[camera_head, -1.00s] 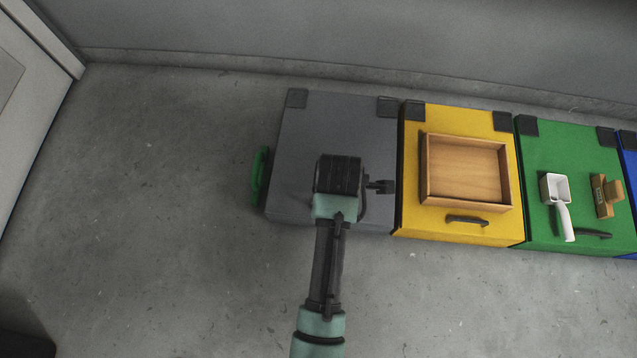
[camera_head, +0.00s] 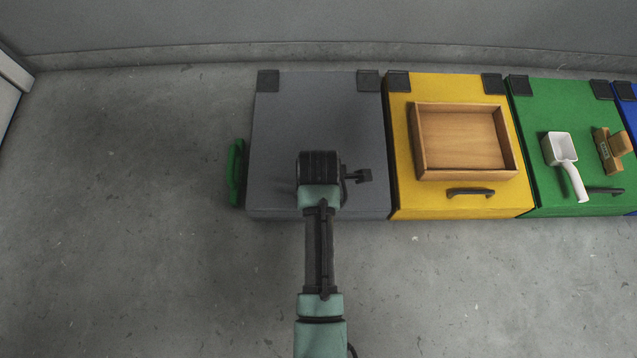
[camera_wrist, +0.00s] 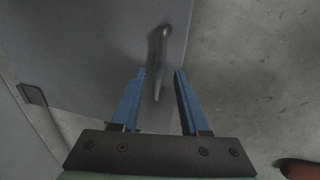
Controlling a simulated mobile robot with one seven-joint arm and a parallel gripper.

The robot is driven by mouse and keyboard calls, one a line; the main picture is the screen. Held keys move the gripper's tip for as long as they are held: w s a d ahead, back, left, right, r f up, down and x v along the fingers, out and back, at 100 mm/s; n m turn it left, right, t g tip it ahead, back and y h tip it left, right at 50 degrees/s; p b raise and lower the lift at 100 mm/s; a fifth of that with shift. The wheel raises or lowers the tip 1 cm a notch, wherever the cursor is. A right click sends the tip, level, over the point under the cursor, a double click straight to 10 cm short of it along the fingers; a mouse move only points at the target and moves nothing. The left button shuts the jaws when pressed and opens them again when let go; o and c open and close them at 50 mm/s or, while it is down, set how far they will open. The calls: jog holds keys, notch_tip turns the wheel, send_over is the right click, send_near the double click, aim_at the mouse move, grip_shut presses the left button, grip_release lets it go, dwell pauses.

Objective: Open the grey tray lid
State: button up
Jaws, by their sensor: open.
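The grey tray lid (camera_head: 275,130) is shut and flat, the leftmost of a row of coloured lids, with dark hinges along its back edge. My arm reaches over its front part in the head view and hides its handle. In the wrist view the grey lid (camera_wrist: 110,40) fills the upper left, and its slim grey handle (camera_wrist: 162,45) stands near its edge. My gripper (camera_wrist: 160,75) has two blue fingers, open and apart. The handle shows between the fingers in the picture, with no finger seen touching it. I cannot tell the depth between them.
A yellow lid (camera_head: 398,150) bears an open wooden box (camera_head: 462,140). A green lid (camera_head: 545,105) bears a white scoop (camera_head: 565,160) and a wooden brush-like item (camera_head: 610,150). A green handle-like piece (camera_head: 235,172) is at the grey box's left side. Floor in front is clear.

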jog(key=shift+w+f, duration=0.1)
jog(key=shift+f, duration=0.4)
grip_shut()
dwell(1.2)
